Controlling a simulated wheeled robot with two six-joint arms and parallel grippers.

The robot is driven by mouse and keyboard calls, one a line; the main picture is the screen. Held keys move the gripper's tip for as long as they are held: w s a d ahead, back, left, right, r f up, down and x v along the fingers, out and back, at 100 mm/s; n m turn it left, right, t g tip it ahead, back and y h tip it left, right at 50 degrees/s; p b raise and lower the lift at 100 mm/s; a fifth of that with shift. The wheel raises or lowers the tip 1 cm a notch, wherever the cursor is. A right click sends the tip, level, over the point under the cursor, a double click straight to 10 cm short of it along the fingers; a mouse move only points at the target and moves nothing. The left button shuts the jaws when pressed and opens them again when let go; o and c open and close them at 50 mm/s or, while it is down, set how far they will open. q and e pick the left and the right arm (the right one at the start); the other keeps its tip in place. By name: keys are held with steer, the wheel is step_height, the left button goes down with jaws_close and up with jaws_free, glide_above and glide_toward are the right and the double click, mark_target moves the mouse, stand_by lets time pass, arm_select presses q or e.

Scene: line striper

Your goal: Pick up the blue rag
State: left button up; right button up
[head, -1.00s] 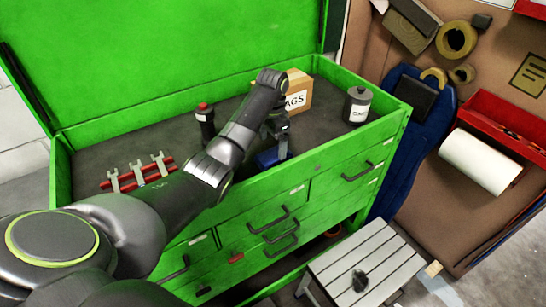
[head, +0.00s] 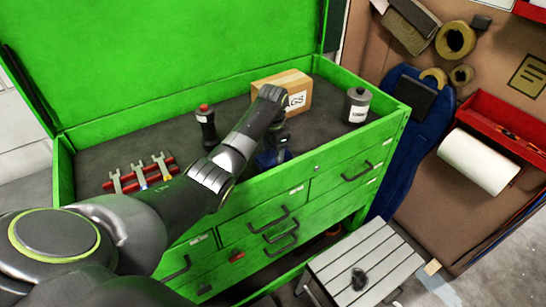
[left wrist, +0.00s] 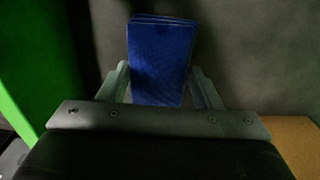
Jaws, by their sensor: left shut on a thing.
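The blue rag (head: 268,159) is a folded dark-blue stack on the grey top of the green tool chest, near its front edge, partly hidden by my arm in the head view. In the left wrist view the rag (left wrist: 161,62) stands between the two fingers. My left gripper (left wrist: 162,85) is shut on the rag, with a finger against each side. In the head view the left gripper (head: 273,147) points down at the rag. I cannot tell whether the rag is touching the tray. My right gripper is not in view.
A cardboard box (head: 296,90) stands just behind the gripper. A dark bottle with a red cap (head: 206,125) is to its left, a grey canister (head: 356,106) to its right. Wrenches on a red rack (head: 140,174) lie at the left. The green chest rim (head: 340,143) runs along the front.

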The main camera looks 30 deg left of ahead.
mark_target(273, 154)
arm_select(q)
step_height(273, 154, up, 6)
steer(key=shift+w+r+b, duration=0.1)
steer(key=shift+r+b, duration=0.1)
steer(key=shift+b, duration=0.75)
steer(key=shift+r+p, duration=1.05)
steer(key=shift+r, duration=0.8)
